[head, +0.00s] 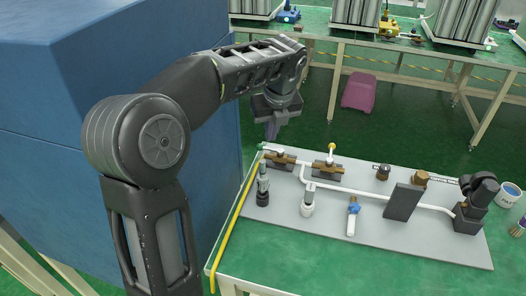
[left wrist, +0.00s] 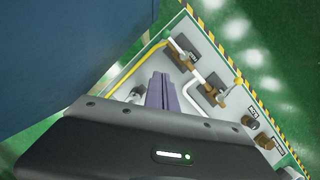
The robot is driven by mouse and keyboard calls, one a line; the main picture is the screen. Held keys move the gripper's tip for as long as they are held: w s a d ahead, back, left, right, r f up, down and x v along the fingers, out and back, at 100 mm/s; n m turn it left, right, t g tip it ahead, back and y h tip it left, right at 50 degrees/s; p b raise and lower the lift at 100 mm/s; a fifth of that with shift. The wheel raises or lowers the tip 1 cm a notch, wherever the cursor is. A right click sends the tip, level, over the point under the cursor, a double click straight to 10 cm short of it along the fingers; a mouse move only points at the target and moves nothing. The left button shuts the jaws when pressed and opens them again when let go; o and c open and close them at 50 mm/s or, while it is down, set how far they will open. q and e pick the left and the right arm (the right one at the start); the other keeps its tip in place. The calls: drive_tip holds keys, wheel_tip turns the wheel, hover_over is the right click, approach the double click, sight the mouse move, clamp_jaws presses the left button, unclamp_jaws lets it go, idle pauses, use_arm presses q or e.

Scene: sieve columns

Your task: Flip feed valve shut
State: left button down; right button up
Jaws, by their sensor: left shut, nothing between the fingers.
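A grey board (head: 400,238) on the green table carries white piping and several fittings. A brass valve (head: 282,158) sits at its far left corner, where the yellow hose (head: 236,215) comes in; it also shows in the left wrist view (left wrist: 187,56). A second brass valve (head: 326,168) with an upright, yellow-topped handle (head: 332,148) stands to its right. No readable label shows which is the feed valve. My left gripper (head: 271,132) is shut and empty, pointing down above the board's far left corner, apart from the valves. Its purple-grey fingers (left wrist: 161,90) show together in the left wrist view. My right gripper is out of view.
A blue cabinet (head: 55,70) stands close on the left beside my left arm. On the board are a blue-handled tap (head: 353,207), a dark upright block (head: 403,202) and a black motor-like unit (head: 474,203). A white tub (head: 508,195) stands at the right.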

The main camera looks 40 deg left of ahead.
sight(262, 145)
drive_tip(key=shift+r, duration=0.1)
use_arm(q)
drive_tip(key=x, duration=1)
drive_tip(key=shift+f, duration=0.1)
drive_tip(key=shift+w+a+f+p, duration=0.1)
drive_tip(key=shift+w+a+p, duration=0.2)
drive_tip(key=shift+w+a, duration=0.4)
drive_tip(key=shift+w+a+f+p, duration=0.1)
drive_tip(key=shift+w+a+p, duration=0.15)
drive_tip(key=shift+w+a, duration=0.5)
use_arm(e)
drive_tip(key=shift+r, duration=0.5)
use_arm(q)
drive_tip(key=shift+s+a, duration=0.15)
drive_tip(key=shift+s, duration=0.1)
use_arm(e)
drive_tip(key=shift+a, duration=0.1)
use_arm(q)
drive_tip(key=shift+w+a+m, duration=0.1)
drive_tip(key=shift+a+m, duration=0.05)
drive_tip(key=shift+m, duration=0.15)
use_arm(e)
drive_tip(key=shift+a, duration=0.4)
